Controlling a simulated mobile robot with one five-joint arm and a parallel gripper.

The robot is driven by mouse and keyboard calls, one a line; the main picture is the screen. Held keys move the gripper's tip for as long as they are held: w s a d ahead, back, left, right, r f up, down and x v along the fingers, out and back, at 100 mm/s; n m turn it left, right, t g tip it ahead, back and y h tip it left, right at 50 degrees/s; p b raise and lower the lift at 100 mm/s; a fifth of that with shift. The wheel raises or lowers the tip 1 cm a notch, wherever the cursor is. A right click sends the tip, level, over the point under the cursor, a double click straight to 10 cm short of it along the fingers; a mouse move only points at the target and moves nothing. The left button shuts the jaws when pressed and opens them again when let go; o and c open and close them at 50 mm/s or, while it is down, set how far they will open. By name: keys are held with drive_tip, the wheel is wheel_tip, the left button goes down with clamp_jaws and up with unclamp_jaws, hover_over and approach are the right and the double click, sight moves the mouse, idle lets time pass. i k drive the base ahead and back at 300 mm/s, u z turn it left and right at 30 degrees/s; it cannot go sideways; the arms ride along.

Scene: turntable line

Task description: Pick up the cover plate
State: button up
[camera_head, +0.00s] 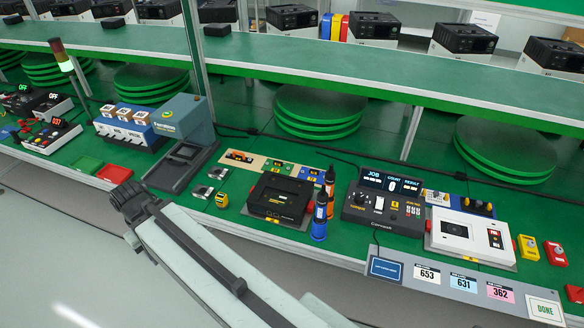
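I cannot single out the cover plate for certain; no part is readably labelled as one. Flat candidates are two small grey metallic pieces, one nearer (202,192) and one farther (218,173), lying on the green bench left of a black boxy unit (280,199). My arm reaches in from the bottom, its pale link ending in a dark ribbed joint in front of the bench's front edge. I see no gripper fingers, and nothing held shows.
A grey press-like machine (186,119) stands left of the small pieces. Two bottles (321,216) stand right of the black unit, beside a control console (384,204) and a white device (470,235). A raised green shelf (300,65) runs behind.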

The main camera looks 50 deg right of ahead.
sight(279, 167)
drive_tip(key=z, duration=0.1)
drive_tip(key=i, duration=1.5)
drive_tip(key=u, duration=0.05)
